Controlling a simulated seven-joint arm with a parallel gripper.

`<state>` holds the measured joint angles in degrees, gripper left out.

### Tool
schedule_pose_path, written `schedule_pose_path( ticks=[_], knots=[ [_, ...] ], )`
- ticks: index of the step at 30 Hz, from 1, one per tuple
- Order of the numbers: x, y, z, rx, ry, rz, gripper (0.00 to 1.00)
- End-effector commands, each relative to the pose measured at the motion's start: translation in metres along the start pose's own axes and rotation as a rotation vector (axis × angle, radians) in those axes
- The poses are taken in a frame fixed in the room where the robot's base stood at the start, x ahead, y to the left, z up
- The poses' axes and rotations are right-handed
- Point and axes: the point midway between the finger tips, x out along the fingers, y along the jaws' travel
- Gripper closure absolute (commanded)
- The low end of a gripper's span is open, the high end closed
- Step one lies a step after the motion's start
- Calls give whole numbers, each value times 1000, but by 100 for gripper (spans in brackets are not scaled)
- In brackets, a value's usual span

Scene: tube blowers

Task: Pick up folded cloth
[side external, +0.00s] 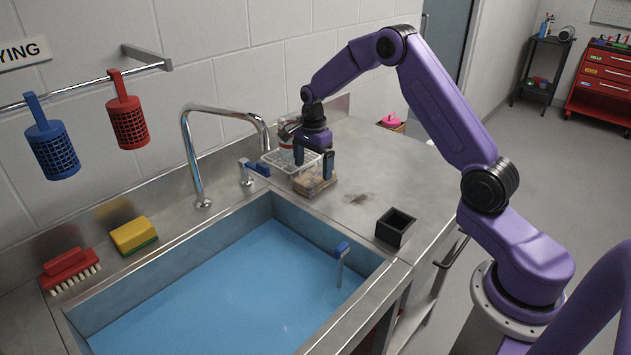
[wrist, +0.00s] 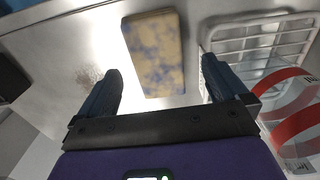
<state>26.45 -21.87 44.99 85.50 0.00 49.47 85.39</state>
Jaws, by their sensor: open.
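The folded cloth (wrist: 155,52) is a flat tan block with blue-grey mottling. In the wrist view it lies between and ahead of the fingers of my open gripper (wrist: 162,72), apart from both. In the side view the cloth (side external: 315,184) rests on the steel counter just behind the basin, with my gripper (side external: 313,165) pointing down over it. The fingers partly hide it there, and I cannot tell the exact gap between fingertips and cloth.
A white wire rack (side external: 280,160) stands close beside the cloth, with a red-and-white container (wrist: 300,125) near it. The faucet (side external: 200,160) and water-filled basin (side external: 230,285) are to the left. A black square cup (side external: 394,232) stands front right. The counter to the right is mostly clear.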

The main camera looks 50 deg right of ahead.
Motion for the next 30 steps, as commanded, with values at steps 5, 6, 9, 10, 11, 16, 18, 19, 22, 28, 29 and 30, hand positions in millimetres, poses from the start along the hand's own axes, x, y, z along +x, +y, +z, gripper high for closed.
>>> schedule_pose_path(
  ticks=[5, 6, 9, 10, 11, 16, 18, 19, 22, 28, 29, 30],
  knots=[
    [26, 6, -5, 0, 0, 4, 0],
    [31, 6, -5, 0, 0, 4, 0],
    [39, 5, -4, 0, 0, 2, 0],
    [41, 5, -4, -1, 0, 2, 0],
    [42, 5, -4, -1, 0, 2, 0],
    [42, 5, -4, 0, 0, 1, 0],
    [42, 5, -4, 0, 0, 1, 3],
    [42, 5, -4, 0, 0, 1, 13],
    [42, 5, -4, 0, 0, 1, 46],
    [42, 5, -4, 0, 0, 0, 53],
    [42, 5, -4, 0, 0, 0, 53],
    [42, 5, -4, 0, 0, 0, 53]
  ],
)
